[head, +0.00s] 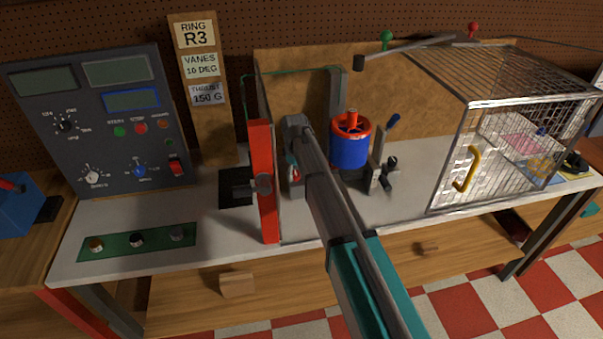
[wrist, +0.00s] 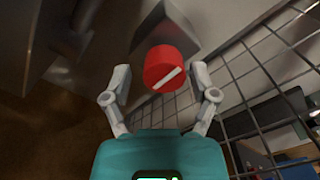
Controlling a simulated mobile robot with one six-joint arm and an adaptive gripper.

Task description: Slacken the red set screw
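The red set screw (wrist: 171,68) shows in the wrist view as a round red head with a pale slanted slot. It sits against a grey block (wrist: 165,30). My gripper (wrist: 162,76) is open, with one finger to the left of the head and one to the right. Gaps show between the fingers and the head, so it is not gripped. In the head view my arm reaches over the bench, and its end is beside the upright red panel (head: 264,185).
In the wrist view a wire mesh (wrist: 265,75) runs close on the right. In the head view a blue rotor with a red ring (head: 350,145) stands right of my arm. A wire cage (head: 500,130) with a yellow handle stands further right, and a control panel (head: 95,120) at left.

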